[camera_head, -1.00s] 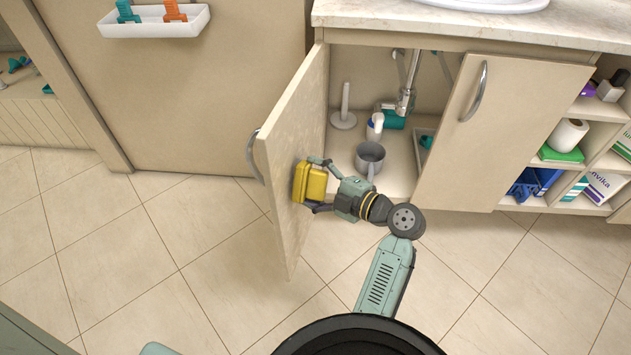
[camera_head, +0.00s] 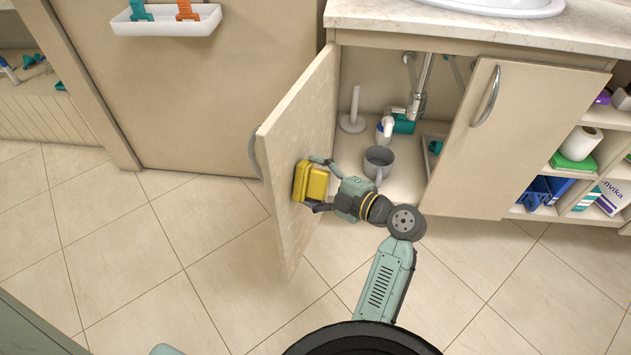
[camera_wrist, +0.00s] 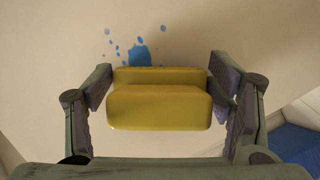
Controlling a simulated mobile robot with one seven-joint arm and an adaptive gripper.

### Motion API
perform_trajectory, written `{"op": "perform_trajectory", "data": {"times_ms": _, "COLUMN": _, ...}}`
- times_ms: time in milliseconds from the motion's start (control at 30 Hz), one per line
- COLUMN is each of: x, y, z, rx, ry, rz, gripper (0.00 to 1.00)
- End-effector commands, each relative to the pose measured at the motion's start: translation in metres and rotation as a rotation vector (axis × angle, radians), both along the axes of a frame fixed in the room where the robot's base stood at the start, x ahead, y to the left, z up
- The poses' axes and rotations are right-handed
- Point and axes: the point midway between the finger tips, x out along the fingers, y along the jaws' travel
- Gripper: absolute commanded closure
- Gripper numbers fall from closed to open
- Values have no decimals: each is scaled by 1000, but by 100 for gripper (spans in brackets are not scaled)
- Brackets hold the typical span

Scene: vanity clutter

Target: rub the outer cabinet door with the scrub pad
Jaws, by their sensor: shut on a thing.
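The open cabinet door (camera_head: 300,120) swings out at the left of the cabinet, with its handle (camera_head: 253,153) on the far side from my gripper. My gripper (camera_head: 316,183) is shut on the yellow scrub pad (camera_head: 309,181) at the lower part of the door's inner face. In the wrist view the pad (camera_wrist: 160,107) sits between the two fingers (camera_wrist: 165,100). A blue splatter (camera_wrist: 138,54) shows on the beige surface just past the pad, partly hidden by it. Whether the pad touches the door, I cannot tell.
Inside the cabinet are a grey mug (camera_head: 379,161), an upright holder (camera_head: 353,112), a white-and-teal bottle (camera_head: 385,128) and a drain pipe (camera_head: 420,90). The right cabinet door (camera_head: 511,150) is shut. Open shelves (camera_head: 590,165) stand at the right. Floor left of the open door is clear.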

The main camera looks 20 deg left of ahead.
Motion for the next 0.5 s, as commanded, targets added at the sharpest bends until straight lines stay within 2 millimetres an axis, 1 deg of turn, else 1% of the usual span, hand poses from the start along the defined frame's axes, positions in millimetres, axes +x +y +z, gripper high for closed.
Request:
{"op": "perform_trajectory", "data": {"times_ms": 100, "x": 10, "y": 1, "z": -3, "rx": 0, "ry": -4, "rz": 0, "gripper": 48}}
{"op": "perform_trajectory", "data": {"times_ms": 300, "x": 28, "y": 2, "z": -3, "rx": 0, "ry": -3, "rz": 1, "gripper": 48}}
{"op": "perform_trajectory", "data": {"times_ms": 500, "x": 37, "y": 3, "z": -1, "rx": 0, "ry": -2, "rz": 1, "gripper": 48}}
